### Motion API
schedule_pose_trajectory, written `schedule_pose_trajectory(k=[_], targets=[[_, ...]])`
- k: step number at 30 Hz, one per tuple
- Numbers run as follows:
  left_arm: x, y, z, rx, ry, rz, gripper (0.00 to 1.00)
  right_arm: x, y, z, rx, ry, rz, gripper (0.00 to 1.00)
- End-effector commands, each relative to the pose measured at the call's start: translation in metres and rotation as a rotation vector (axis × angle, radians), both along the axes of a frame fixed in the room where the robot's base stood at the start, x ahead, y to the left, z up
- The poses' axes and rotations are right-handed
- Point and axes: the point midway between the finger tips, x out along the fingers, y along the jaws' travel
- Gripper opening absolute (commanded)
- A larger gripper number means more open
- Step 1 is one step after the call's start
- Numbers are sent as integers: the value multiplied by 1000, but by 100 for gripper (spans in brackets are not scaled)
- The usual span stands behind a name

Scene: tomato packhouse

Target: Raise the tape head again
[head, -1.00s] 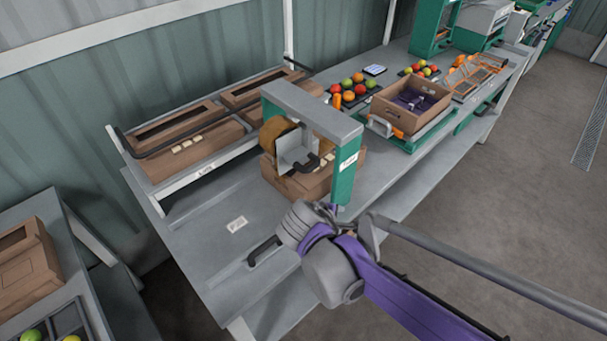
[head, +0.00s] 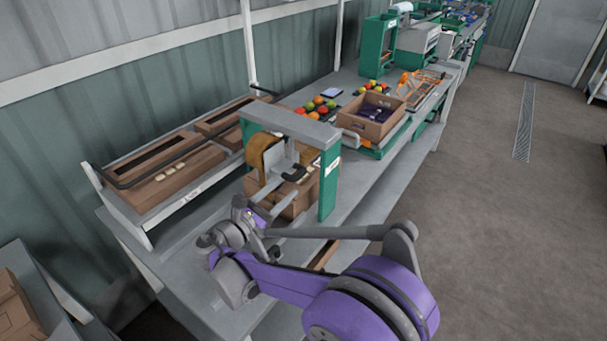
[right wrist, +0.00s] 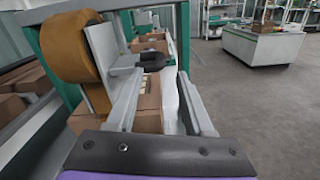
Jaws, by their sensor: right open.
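The tape head, with its brown tape roll (head: 258,150) and grey plate (head: 277,160), hangs low under a grey crossbeam (head: 290,124) on green posts. Its dark handle (head: 295,174) sticks out toward me and also shows in the right wrist view (right wrist: 152,60). A brown carton (head: 290,201) sits beneath the head. My right gripper (right wrist: 157,85) is open and empty; its two fingers point toward the handle, which appears just beyond the fingertips. In the head view my right gripper (head: 266,203) is small, in front of the frame. My left gripper is out of view.
A green post (head: 329,183) stands close right of the handle. Flat cartons (head: 165,175) lie in a rack at left. An open box (head: 373,117) and tomatoes (head: 318,104) are further along the bench. The floor at right is clear.

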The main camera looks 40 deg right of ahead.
Motion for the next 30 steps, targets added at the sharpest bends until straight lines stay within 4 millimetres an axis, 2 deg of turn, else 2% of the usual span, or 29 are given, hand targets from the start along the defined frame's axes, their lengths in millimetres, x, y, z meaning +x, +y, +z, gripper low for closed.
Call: schedule_pose_trajectory(k=[5, 12, 18, 22, 30], targets=[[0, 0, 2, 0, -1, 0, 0, 6, -23, 1, -4, 1, -5, 52], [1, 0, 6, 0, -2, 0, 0, 18, -68, 1, -2, -1, -5, 52], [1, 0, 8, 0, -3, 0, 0, 26, -93, 1, -1, -1, -2, 52], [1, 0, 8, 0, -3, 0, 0, 29, -100, 0, -1, -1, 0, 52], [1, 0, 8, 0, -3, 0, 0, 29, -102, 0, 0, -1, 0, 52]])
